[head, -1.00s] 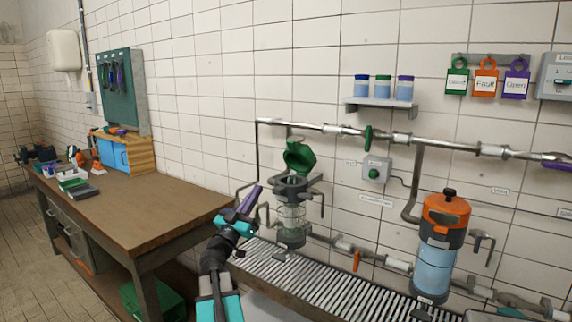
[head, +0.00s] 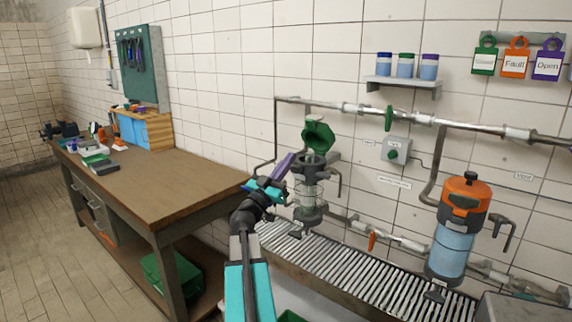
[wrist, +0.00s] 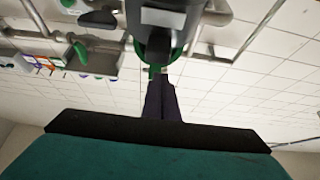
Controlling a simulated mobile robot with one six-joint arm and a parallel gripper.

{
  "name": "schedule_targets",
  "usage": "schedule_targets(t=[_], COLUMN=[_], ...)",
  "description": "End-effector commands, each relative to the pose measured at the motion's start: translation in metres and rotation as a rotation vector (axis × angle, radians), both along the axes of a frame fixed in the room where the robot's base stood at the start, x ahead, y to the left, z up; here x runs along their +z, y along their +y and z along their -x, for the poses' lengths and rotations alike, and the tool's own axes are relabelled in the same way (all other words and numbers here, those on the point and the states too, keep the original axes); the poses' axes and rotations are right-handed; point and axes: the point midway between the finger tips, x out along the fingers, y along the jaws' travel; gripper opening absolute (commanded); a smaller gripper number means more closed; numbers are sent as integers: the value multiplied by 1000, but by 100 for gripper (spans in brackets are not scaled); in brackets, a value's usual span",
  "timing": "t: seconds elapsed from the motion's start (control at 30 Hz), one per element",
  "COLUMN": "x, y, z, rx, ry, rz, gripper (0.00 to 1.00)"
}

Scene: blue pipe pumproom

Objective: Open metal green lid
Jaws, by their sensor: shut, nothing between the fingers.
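The green lid (head: 318,136) stands raised and tilted back on top of the clear filter housing (head: 308,192) by the wall, so the lid is open. My gripper (head: 286,163) has purple fingers and is shut and empty. In the head view it is just left of the housing's grey rim, below the lid. In the wrist view my shut fingers (wrist: 160,88) point towards the grey housing (wrist: 165,18), with a small green part (wrist: 154,72) at their tips. Whether the fingers touch it, I cannot tell.
A slatted metal grate (head: 345,270) runs along the wall under the housing. An orange-topped canister (head: 464,195) stands to the right. A wooden workbench (head: 165,190) is on the left. Pipes (head: 440,121) and a shelf with jars (head: 402,83) are on the wall.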

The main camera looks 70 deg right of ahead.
Motion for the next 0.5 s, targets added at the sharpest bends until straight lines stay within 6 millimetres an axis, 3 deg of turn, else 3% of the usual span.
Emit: schedule_targets(t=[0.5], x=[39], y=[-61], z=[15], rx=[-1], ry=[0], rz=[0], gripper=[0])
